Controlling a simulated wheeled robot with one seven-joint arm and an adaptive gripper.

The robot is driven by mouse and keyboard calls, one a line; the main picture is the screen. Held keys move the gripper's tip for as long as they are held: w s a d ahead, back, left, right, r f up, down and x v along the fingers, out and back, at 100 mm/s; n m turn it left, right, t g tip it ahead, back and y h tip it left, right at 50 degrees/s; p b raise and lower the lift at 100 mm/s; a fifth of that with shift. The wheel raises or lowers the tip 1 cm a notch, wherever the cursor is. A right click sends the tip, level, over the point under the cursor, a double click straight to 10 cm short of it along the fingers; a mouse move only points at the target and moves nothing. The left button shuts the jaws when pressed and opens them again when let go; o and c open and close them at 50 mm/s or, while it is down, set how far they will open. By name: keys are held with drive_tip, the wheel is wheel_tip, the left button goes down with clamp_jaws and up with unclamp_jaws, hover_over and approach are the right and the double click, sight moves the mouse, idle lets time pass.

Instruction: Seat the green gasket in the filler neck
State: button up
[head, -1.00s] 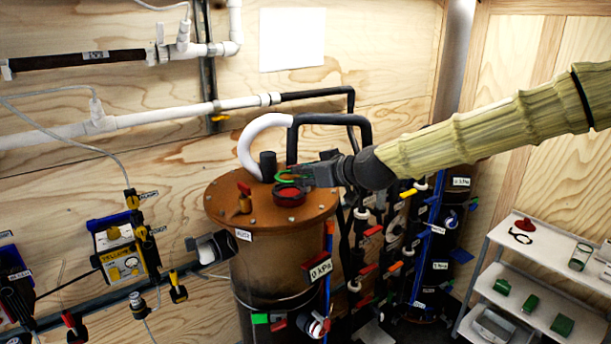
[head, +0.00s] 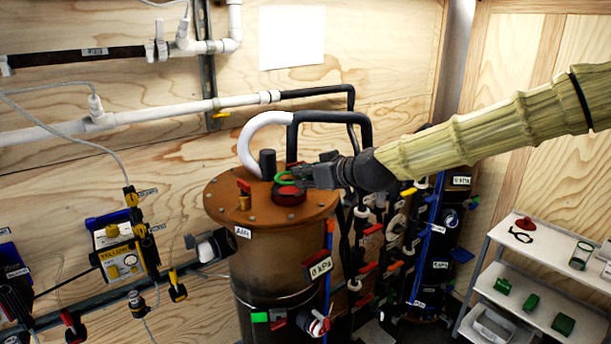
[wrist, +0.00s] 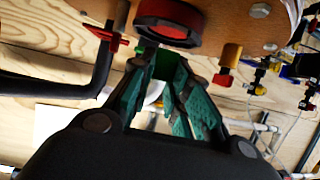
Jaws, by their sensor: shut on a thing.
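The green gasket (head: 286,178) is a thin ring at the tip of my gripper (head: 302,176) in the head view. My gripper is shut on its right side. The gasket is over the filler neck (head: 290,196), a short dark collar with red inside on top of the brown tank (head: 322,207). I cannot tell whether the gasket touches the collar. In the wrist view the neck (wrist: 168,24) shows just beyond my green-padded fingers (wrist: 163,62). The gasket cannot be made out clearly there.
A red-handled brass valve (head: 244,196) stands left of the neck on the lid. A dark upright stub (head: 267,164) and a white-and-black hose (head: 250,142) rise behind it. Pipes with valves stand right of the tank. A shelf cart (head: 530,270) is at far right.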

drive_tip(key=shift+f+b, duration=1.15)
drive_tip(key=shift+f, duration=0.4)
drive_tip(key=o, duration=0.9)
drive_tip(key=shift+r, duration=0.1)
drive_tip(key=v, duration=1.2)
drive_tip(key=shift+s+a, duration=0.1)
